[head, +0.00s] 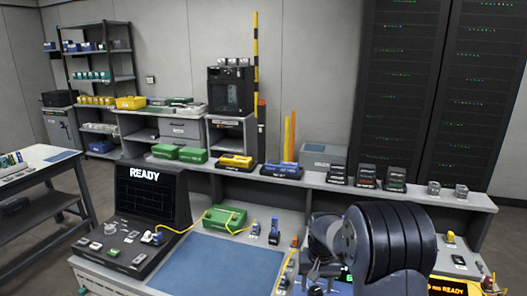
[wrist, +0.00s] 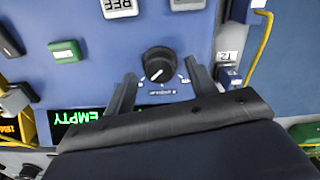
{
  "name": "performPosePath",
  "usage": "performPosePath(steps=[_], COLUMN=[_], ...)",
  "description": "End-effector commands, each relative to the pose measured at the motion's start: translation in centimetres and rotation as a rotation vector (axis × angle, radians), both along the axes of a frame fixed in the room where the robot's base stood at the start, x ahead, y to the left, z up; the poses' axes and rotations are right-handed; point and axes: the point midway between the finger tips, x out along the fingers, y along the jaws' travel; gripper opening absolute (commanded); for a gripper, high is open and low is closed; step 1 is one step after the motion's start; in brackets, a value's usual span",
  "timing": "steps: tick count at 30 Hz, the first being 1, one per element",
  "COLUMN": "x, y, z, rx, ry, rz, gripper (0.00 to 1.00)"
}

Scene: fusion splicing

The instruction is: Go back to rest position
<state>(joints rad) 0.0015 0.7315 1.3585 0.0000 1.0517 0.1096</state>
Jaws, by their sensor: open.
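My gripper (wrist: 160,70) is open, its two dark fingers reaching up in the wrist view with nothing held between them. A black round knob (wrist: 158,64) on a blue panel (wrist: 120,40) shows between the fingertips; I cannot tell how far above it they are.
A green-lit display (wrist: 75,121) reading EMPTY and a green button (wrist: 66,51) are near the knob. In the head view, a console (head: 150,190) reads READY, with a green box (head: 224,218) and yellow cable. A blue mat (head: 230,265) lies clear.

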Motion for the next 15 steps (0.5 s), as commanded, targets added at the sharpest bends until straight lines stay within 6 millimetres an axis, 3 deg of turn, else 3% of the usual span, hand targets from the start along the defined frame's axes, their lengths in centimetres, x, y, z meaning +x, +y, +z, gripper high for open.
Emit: performPosePath(steps=[4, 15], x=[-0.05, -0.01], y=[0.00, 0.00], z=[-1.01, -0.84], rx=[0.000, 0.000], ry=[0.001, -0.001], rz=[0.000, 0.013], gripper=[0.54, 0.54])
